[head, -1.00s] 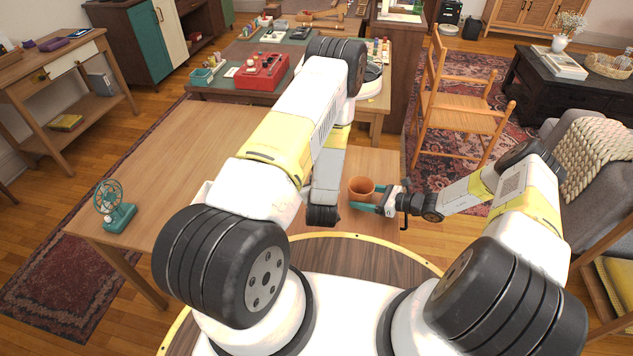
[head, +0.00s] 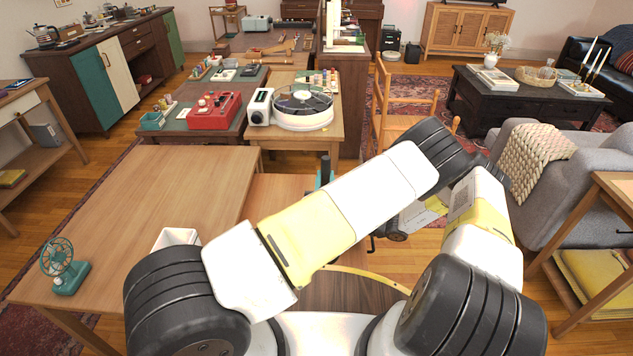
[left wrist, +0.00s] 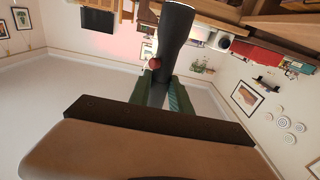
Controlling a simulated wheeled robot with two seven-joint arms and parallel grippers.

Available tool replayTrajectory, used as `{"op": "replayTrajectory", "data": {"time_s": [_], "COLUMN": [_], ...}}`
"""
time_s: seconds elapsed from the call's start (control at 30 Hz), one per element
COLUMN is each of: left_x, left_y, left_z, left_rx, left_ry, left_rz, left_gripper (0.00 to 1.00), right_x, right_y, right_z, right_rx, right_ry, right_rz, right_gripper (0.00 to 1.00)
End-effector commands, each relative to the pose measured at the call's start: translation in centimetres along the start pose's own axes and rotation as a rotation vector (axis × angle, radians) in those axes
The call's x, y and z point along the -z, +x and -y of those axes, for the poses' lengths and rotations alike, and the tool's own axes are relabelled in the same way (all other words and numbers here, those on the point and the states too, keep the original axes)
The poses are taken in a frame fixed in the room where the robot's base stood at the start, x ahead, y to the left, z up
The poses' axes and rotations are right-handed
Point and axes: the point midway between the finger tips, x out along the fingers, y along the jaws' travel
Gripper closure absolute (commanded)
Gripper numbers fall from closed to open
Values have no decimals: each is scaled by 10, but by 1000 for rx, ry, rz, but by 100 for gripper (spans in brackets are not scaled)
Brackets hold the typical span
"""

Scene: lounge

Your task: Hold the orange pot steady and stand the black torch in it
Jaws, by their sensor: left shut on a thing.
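The black torch shows as a short dark upright piece (head: 326,163) above my left forearm in the head view. In the left wrist view it is a thick dark cylinder (left wrist: 172,35) running up to the top edge. My left gripper (left wrist: 163,92) is shut on it with green fingers on both sides. A bit of teal finger beside the torch marks my left gripper (head: 323,178) in the head view. The orange pot is hidden, with my left arm across the front area. My right gripper is also hidden; only part of its wrist shows beyond that arm.
A wooden table (head: 165,190) holds a teal fan (head: 63,268) and a white open container (head: 176,238). Behind are a turntable (head: 303,107) and a red box (head: 213,112). A wooden chair (head: 405,105) and a grey sofa (head: 570,180) stand to the right.

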Motion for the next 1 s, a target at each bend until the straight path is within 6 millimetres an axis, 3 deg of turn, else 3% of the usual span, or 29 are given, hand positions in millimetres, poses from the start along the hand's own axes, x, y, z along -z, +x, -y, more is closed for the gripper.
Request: {"op": "replayTrajectory", "data": {"time_s": [1.0], "left_x": [-81], "left_y": [-3], "left_z": [1], "left_rx": [3], "left_ry": [-1], "left_rz": [2], "left_gripper": [100], "right_x": [-1], "right_y": [0], "right_z": [0], "right_rx": [0], "right_ry": [0], "right_rz": [2], "right_gripper": [47]}}
